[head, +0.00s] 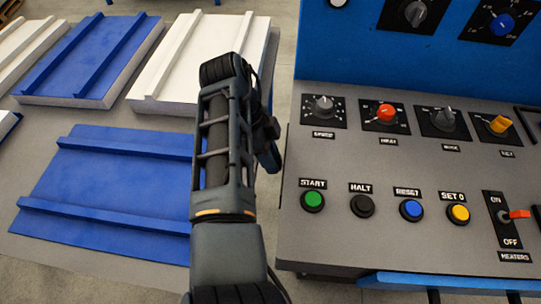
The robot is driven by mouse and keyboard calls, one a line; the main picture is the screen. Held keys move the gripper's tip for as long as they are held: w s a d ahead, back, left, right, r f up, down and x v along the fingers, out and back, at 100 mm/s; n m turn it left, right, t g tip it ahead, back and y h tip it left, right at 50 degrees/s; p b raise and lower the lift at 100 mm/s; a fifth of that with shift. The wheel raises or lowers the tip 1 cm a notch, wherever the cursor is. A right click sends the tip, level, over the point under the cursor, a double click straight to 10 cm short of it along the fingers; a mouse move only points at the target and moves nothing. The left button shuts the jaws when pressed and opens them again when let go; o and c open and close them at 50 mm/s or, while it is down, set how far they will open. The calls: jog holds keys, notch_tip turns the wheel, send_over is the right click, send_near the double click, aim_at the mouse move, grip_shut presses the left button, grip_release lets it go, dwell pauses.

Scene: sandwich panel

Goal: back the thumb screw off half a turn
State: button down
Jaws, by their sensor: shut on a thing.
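My arm rises through the middle of the head view and bends over at its top. Part of my dark gripper (269,158) shows on the right side of the arm, close to the left edge of the control panel (330,247). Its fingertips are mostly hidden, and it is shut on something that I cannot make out. I cannot pick out a thumb screw anywhere in the view; it may be hidden behind my arm or gripper.
The panel carries several knobs, among them a red one (386,112), and a row of buttons starting with green START (313,200). A red-tipped heaters switch (519,214) is at right. Blue (110,190) and white (190,50) ribbed panels lie at left.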

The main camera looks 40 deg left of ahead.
jog(key=c, duration=0.9)
grip_release()
jog(key=shift+v, duration=3.9)
